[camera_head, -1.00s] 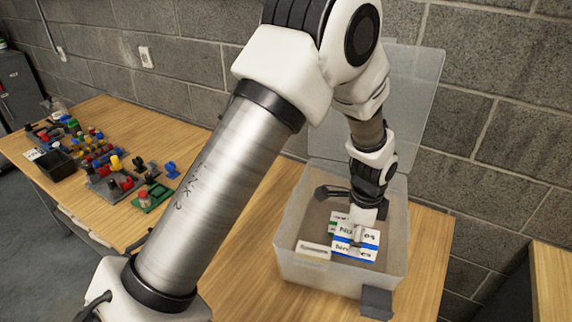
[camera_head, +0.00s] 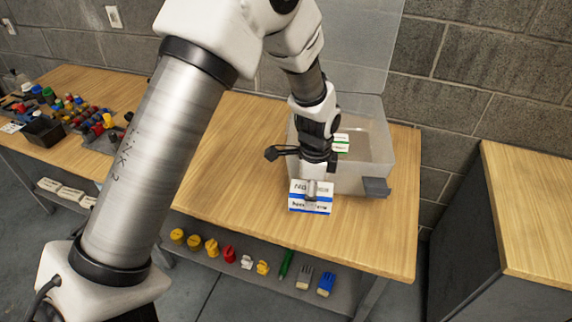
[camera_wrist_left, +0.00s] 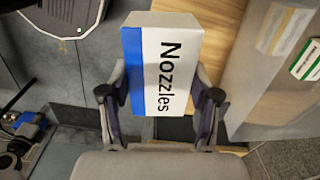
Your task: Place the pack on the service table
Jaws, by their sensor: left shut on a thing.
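The pack is a white box (camera_head: 311,204) with blue bands and dark lettering. My left gripper (camera_head: 312,188) is shut on it and holds it outside the clear bin, near the front edge of the wooden table. In the left wrist view the pack (camera_wrist_left: 176,50) reads "Nozzles" and sits between the two fingers (camera_wrist_left: 160,95). Two wood-topped surfaces show: the long table (camera_head: 385,235) under the pack and a dark-sided one (camera_head: 535,200) at the right. Neither is labelled as the service table. My right gripper is not in view.
The clear bin (camera_head: 362,183) with its lid up stands behind the pack. A green-and-white pack (camera_head: 341,143) shows inside it. A lower shelf holds several small coloured parts, including a red one (camera_head: 229,253). The right-hand top looks bare, with a gap before it.

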